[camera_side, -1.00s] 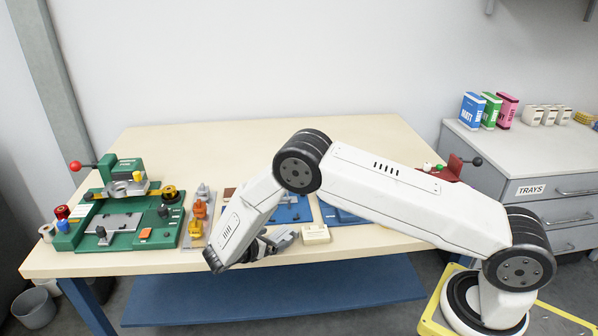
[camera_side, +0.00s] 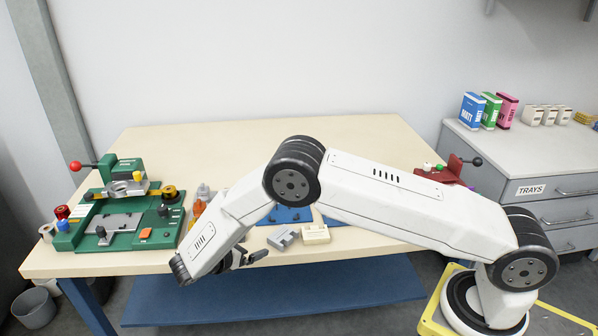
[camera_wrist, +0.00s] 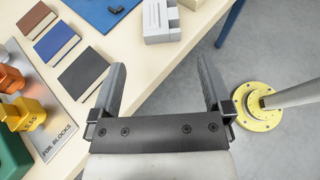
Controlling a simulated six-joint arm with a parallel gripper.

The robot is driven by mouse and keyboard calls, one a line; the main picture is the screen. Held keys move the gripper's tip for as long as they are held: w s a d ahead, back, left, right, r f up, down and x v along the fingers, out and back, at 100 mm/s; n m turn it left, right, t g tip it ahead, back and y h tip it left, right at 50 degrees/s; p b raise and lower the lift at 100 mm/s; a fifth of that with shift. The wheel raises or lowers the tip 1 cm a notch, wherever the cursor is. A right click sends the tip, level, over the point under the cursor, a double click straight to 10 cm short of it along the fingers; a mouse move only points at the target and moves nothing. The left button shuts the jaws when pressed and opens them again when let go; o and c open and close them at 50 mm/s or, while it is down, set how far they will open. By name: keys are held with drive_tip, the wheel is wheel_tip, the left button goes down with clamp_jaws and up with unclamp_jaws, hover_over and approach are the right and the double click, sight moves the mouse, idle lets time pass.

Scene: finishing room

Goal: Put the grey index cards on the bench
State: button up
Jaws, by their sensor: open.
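The light grey piece that I take for the grey index cards (camera_side: 282,237) lies on the bench (camera_side: 345,247) near its front edge, left of a cream piece. It also shows at the top of the wrist view (camera_wrist: 160,24), on bare wood beyond my fingertips. My gripper (camera_side: 253,256) is low at the bench's front edge, left of the grey piece and apart from it. In the wrist view its two fingers (camera_wrist: 160,78) are spread wide with nothing between them, over the bench edge and floor.
The cream piece (camera_side: 314,234) sits right beside the grey one. Brown (camera_wrist: 36,19), blue (camera_wrist: 57,38) and dark grey (camera_wrist: 83,73) slabs lie left of my fingers, near the FOIL BLOCKS board (camera_wrist: 62,135). A green press (camera_side: 125,210) stands left. The bench's back is clear.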

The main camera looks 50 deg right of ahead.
drive_tip(key=shift+d+r, duration=0.1)
drive_tip(key=s+d+r+m+t+y, duration=0.1)
drive_tip(key=s+d+r+m+y, duration=0.1)
drive_tip(key=s+r+m+y, duration=0.4)
drive_tip(key=s+d+r+m+t+y, duration=0.1)
drive_tip(key=s+d+r+m+y, duration=0.2)
drive_tip(key=s+m, duration=0.9)
wheel_tip(320, 180, up, 3)
drive_tip(key=s+y, duration=0.2)
drive_tip(key=y, duration=0.2)
drive_tip(key=shift+s+d+f+t, duration=0.15)
drive_tip(key=shift+d+t, duration=0.15)
drive_tip(key=shift+d, duration=0.05)
